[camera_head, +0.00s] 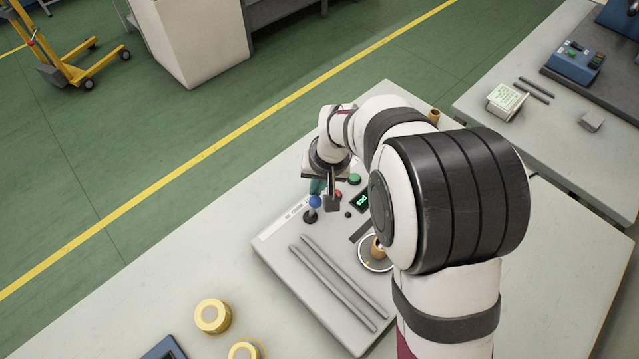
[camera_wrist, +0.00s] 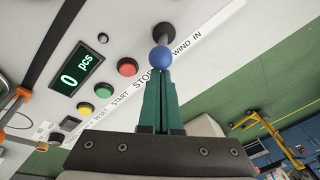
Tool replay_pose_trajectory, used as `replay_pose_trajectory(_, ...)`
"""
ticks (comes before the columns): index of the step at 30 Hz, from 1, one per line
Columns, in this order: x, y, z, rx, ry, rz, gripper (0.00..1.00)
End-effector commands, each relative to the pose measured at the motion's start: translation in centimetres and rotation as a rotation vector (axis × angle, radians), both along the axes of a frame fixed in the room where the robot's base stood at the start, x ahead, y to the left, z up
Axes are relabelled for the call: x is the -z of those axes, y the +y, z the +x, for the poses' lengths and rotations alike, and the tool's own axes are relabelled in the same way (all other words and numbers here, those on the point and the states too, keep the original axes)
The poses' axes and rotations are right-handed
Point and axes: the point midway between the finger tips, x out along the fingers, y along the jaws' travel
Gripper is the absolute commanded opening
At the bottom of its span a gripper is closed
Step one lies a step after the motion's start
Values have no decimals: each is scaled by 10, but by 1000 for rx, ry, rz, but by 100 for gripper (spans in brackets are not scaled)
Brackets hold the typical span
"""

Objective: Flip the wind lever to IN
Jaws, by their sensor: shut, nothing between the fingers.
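The wind lever has a blue ball knob (camera_head: 315,201) on a dark round base, on the light grey rewinder panel (camera_head: 284,238). In the wrist view the blue knob (camera_wrist: 162,58) lies right at the tips of my gripper (camera_wrist: 160,74), beside the printed words WIND IN. My gripper's green fingers are together and empty. In the head view my gripper (camera_head: 317,187) is just behind the knob. I cannot tell whether the fingertips touch the knob, nor which setting the lever is in.
Two grey rods (camera_head: 338,285) lie along the machine. Tape rolls (camera_head: 213,317) stand on the table in front.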

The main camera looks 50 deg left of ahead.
Motion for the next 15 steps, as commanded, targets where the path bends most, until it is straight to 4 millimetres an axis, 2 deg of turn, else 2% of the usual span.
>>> replay_pose_trajectory(10,-4,0,-12,-4,-140,-1,0)
replay_pose_trajectory(15,-6,0,-21,-1,-135,-2,0)
